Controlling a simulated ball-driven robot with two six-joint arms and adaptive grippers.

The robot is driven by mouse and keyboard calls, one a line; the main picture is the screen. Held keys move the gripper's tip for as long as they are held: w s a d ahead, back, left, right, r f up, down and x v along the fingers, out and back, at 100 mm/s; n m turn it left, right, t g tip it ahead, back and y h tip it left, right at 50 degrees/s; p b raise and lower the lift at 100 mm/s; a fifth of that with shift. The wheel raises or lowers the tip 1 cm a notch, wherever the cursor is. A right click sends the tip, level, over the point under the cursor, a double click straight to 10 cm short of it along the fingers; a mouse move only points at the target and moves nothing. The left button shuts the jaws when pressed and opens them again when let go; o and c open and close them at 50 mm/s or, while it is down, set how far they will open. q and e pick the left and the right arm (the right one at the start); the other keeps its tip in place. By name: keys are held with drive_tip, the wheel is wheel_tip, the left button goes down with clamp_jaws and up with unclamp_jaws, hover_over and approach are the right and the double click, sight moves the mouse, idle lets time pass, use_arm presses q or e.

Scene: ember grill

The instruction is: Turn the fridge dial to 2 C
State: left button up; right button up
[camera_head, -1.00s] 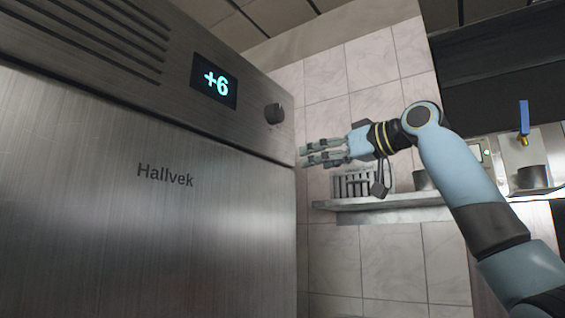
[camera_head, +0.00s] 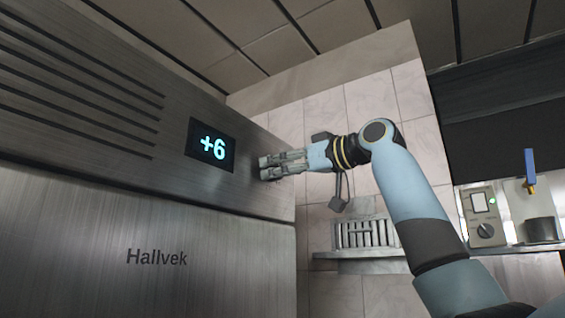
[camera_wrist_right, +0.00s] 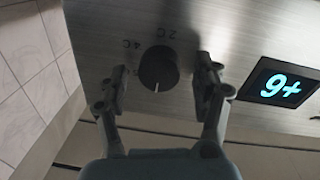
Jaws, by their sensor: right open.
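The fridge (camera_head: 150,225) is brushed metal and fills the left of the head view. Its display (camera_head: 212,146) reads +6 and shows upside down in the wrist view (camera_wrist_right: 283,84). The dark round dial (camera_wrist_right: 158,68) sits between the two open fingers of my right gripper (camera_wrist_right: 161,76) in the wrist view, with visible space on both sides. Its white mark points to the picture's bottom, away from the 2 C and 4 C labels. In the head view my right gripper (camera_head: 266,166) is at the panel and hides the dial. My left gripper is not in view.
A tiled wall (camera_head: 370,95) stands right of the fridge. A metal shelf with a slotted rack (camera_head: 366,234) lies below my right arm. A control box (camera_head: 484,215) with a green light and a blue-handled tap (camera_head: 530,168) are at the far right.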

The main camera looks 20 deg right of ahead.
drive_tip(key=c, duration=1.2)
